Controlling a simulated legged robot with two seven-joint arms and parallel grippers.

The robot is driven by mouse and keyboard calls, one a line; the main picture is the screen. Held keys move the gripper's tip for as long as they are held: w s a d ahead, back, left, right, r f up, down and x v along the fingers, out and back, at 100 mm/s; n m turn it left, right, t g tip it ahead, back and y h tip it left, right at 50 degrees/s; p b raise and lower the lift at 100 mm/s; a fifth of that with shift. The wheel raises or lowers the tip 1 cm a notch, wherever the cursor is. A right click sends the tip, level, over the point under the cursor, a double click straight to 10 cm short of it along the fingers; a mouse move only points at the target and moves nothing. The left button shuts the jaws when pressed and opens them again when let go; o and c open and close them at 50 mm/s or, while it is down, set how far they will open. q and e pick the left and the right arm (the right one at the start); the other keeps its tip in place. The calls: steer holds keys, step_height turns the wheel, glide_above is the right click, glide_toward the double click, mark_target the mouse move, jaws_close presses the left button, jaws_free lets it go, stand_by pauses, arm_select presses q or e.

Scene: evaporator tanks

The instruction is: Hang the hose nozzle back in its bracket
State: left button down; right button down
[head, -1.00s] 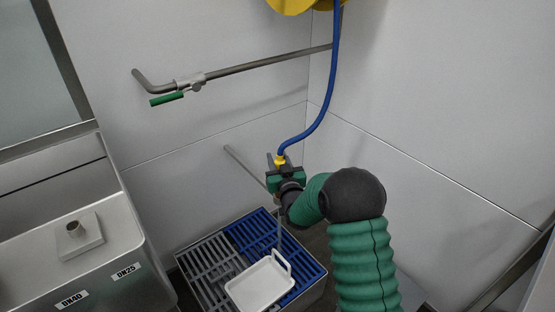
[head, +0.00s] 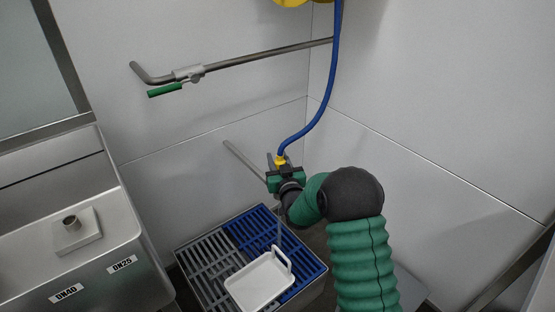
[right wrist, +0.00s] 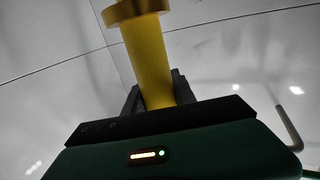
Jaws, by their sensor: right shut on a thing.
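The hose nozzle shows as a yellow piece (head: 281,160) at the lower end of the blue hose (head: 325,95). My right gripper (head: 279,168) is shut on it, in the middle of the head view. In the right wrist view the yellow nozzle (right wrist: 148,60) stands up between the dark fingers, with a wider collar at its top. A thin pale vertical streak runs from below the gripper towards the white tray; I cannot tell for certain whether it is water. I cannot make out the bracket. My left gripper is not in view.
A white tray (head: 247,303) with a handle sits on a grey and blue grated drain (head: 212,258). A pipe with a green-handled valve (head: 166,90) crosses the wall. A bare rod (head: 243,158) juts out near my gripper. A steel tank (head: 110,265) stands left. A yellow reel (head: 291,2) is above.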

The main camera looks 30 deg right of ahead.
stand_by(0.3)
steer(key=shift+f+b, duration=0.7)
steer(key=c, duration=0.9)
jaws_free()
steer(key=shift+c, duration=0.2)
steer(key=shift+f, duration=0.1)
